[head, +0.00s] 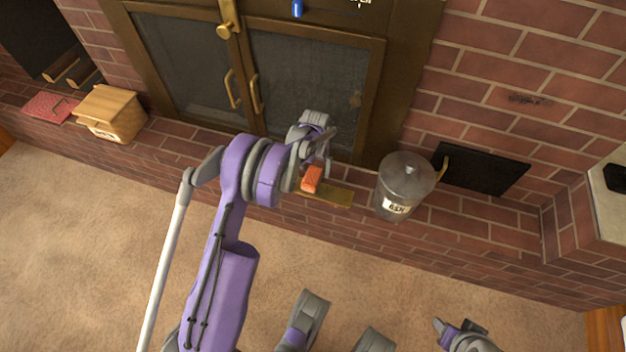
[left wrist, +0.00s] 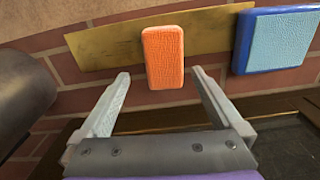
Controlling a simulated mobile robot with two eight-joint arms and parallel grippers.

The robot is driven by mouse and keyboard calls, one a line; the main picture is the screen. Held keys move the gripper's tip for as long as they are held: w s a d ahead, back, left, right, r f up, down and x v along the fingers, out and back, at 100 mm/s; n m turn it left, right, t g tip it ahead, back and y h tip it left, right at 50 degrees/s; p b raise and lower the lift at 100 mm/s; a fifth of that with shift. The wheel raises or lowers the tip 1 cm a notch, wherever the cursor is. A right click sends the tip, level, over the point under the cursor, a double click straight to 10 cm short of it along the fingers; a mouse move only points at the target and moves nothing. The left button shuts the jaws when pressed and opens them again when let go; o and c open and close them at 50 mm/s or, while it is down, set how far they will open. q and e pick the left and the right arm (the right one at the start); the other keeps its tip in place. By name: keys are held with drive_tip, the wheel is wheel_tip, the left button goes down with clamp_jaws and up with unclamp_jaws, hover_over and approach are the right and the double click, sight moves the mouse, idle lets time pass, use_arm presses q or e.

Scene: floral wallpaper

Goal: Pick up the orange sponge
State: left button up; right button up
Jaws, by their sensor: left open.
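The orange sponge (head: 312,179) lies on a flat brass-coloured strip (head: 338,197) on the brick hearth. In the left wrist view the orange sponge (left wrist: 163,57) shows upright in the picture, in line with the gap between my fingers. My left gripper (head: 320,152) is open and empty, close to the sponge. Its two fingertips (left wrist: 160,75) are spread to either side of the sponge's lower end in the picture; contact cannot be told. My right gripper (head: 458,333) shows only in part at the bottom edge, and its jaws are unclear.
A blue sponge (left wrist: 275,38) lies right of the orange one in the left wrist view. A lidded metal ash bucket (head: 405,185) stands right of the strip. Fireplace doors (head: 315,85) rise behind. A wooden box (head: 110,112) stands at left. The carpet (head: 90,230) in front is clear.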

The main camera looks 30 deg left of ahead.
sight(313, 175)
use_arm(q)
drive_tip(key=f, duration=0.1)
drive_tip(key=f+b, duration=0.1)
drive_tip(key=f, duration=0.3)
drive_tip(key=shift+a+f+b, duration=0.2)
drive_tip(key=shift+a+b, duration=0.15)
drive_tip(key=shift+b, duration=0.05)
drive_tip(key=shift+s+r, duration=0.1)
drive_tip(key=c, duration=1.4)
